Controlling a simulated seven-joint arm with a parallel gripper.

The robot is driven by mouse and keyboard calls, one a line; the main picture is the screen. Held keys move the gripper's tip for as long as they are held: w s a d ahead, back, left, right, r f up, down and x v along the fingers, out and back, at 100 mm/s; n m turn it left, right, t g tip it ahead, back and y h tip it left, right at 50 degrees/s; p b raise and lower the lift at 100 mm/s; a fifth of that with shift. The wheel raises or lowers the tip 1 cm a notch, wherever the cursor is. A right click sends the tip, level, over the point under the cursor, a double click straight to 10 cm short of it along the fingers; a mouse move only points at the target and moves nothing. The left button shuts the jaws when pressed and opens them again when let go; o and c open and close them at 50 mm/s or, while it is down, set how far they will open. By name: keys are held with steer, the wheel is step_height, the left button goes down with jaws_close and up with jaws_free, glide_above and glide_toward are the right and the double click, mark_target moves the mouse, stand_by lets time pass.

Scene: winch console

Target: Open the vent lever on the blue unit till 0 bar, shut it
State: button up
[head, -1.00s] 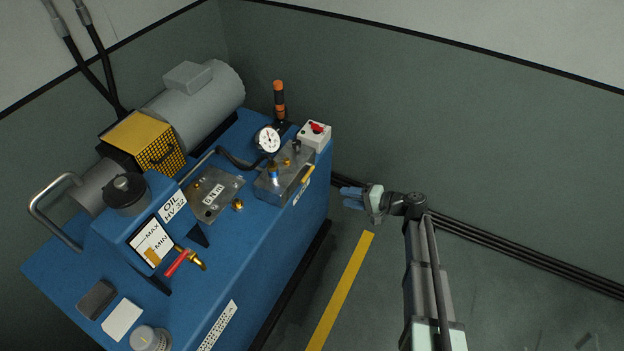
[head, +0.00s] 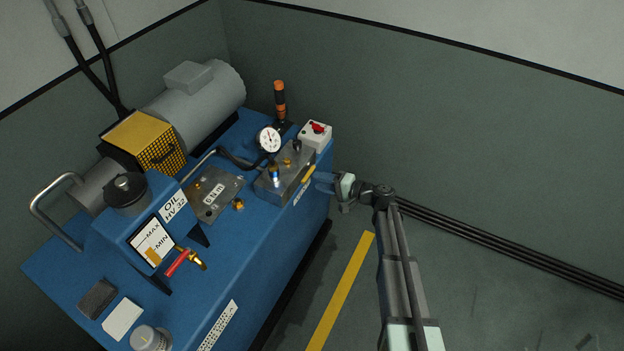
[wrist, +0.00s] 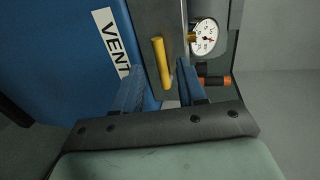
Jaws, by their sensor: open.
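The blue unit (head: 262,262) fills the left and centre of the head view. Its yellow vent lever (head: 309,174) is on the right side of a grey metal block, above a VENT label; in the wrist view the lever (wrist: 161,62) lies just ahead of my jaws, roughly along the block's edge. A round white pressure gauge (head: 269,140) stands behind the block; it also shows in the wrist view (wrist: 204,37), its reading too small to tell. My gripper (head: 324,182) is open beside the lever. In the wrist view the lever's lower end reaches between the blue fingers, no grip visible.
A white box with a red switch (head: 316,134) and an orange-and-black handle (head: 280,102) stand behind the block. A red-handled tap (head: 178,263) is on the oil tank at the front.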

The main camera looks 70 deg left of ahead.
steer(key=shift+x, duration=2.05)
steer(key=shift+c, duration=0.3)
jaws_close()
